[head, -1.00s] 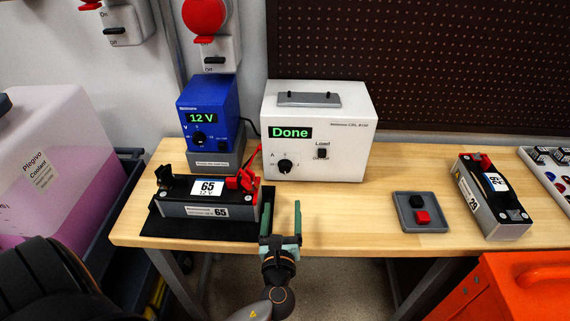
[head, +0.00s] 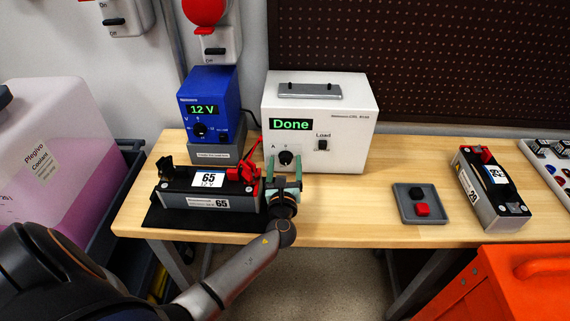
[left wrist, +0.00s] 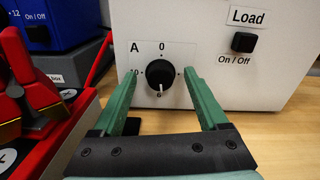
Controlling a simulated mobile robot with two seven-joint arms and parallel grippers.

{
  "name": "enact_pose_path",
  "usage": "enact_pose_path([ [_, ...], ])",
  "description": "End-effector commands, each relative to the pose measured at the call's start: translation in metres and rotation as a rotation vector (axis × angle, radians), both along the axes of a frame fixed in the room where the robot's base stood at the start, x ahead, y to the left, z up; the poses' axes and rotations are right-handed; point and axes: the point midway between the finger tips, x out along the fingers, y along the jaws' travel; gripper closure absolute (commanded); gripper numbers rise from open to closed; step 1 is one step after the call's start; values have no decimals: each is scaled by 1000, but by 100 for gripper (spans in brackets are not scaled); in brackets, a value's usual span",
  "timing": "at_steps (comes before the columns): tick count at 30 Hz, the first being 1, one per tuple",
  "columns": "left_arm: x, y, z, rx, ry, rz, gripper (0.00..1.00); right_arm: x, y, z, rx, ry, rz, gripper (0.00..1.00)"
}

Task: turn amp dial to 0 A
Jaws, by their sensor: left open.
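The amp dial (left wrist: 160,76) is a black round knob on the front of the white load box (head: 345,105). In the left wrist view its white pointer mark points down, away from the 0 printed above it. In the head view the dial (head: 286,158) shows just above my gripper. My left gripper (head: 284,166) is open and empty. Its green fingers (left wrist: 155,88) reach toward the dial, one on each side in the left wrist view. I cannot tell if they touch it. The box display (head: 290,124) reads "Done". My right gripper is not in view.
A black Load switch (left wrist: 243,41) sits right of the dial. A grey tray (head: 422,206) and another battery (head: 488,188) are at right.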

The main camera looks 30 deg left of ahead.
Motion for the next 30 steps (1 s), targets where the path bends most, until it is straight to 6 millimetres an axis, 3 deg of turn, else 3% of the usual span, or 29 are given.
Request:
enact_pose_path([
  [8,1,1,0,-1,-1,0,26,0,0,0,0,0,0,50],
  [27,1,0,0,-1,-1,0,98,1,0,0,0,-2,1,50],
  [30,0,0,0,-1,-1,0,100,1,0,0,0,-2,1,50],
])
